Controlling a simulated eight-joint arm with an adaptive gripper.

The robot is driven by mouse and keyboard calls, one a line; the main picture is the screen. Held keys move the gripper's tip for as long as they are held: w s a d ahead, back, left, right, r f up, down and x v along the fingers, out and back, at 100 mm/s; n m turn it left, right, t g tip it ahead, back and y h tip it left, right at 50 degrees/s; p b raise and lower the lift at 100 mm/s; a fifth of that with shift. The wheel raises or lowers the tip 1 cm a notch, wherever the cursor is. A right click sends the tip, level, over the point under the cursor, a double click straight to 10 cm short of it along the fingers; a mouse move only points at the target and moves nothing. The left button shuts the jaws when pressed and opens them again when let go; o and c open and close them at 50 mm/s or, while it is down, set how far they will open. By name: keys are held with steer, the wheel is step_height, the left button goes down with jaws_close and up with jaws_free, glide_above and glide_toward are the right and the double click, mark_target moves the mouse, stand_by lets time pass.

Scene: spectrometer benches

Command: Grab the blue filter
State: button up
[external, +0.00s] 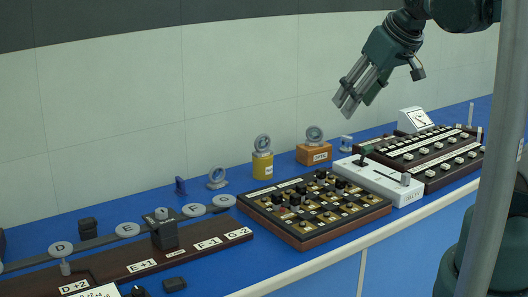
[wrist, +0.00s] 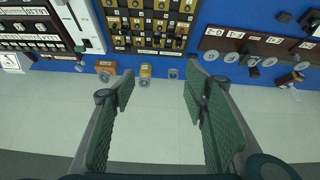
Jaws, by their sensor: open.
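A small dark blue upright piece (external: 180,186), which looks like the blue filter, stands on the blue bench at the foot of the wall, left of a grey ring on a stand (external: 217,178). I cannot make it out clearly in the wrist view, where a finger covers part of that area. My gripper (external: 346,100) is high above the bench, up and to the right of the blue piece and well apart from it. In the wrist view my gripper (wrist: 160,90) has its two green-padded fingers spread, with nothing between them.
A yellow block (external: 263,166) and an orange block (external: 314,154) carry ring-shaped pieces along the wall. In front are a dark tray of knobs (external: 315,226), a white box (external: 378,181) and a long brown rail (external: 130,262). A grey post (external: 497,150) stands at right.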

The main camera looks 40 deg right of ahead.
steer(key=w+a+r+n+g+b, duration=0.1)
steer(key=w+a+n, duration=0.1)
steer(key=w, duration=0.5)
steer(key=w+a+r+n+g, duration=0.1)
steer(key=w+a+r+n, duration=0.15)
steer(key=w, duration=0.45)
steer(key=n+g+b, duration=0.3)
steer(key=n+g, duration=0.2)
steer(key=n, duration=0.8)
glide_above(180, 179)
steer(key=shift+m, duration=0.25)
step_height(180, 179, down, 30)
steer(key=shift+w+f, duration=0.1)
steer(key=shift+f, duration=0.15)
steer(key=shift+f, duration=1.3)
steer(key=shift+f, duration=2.6)
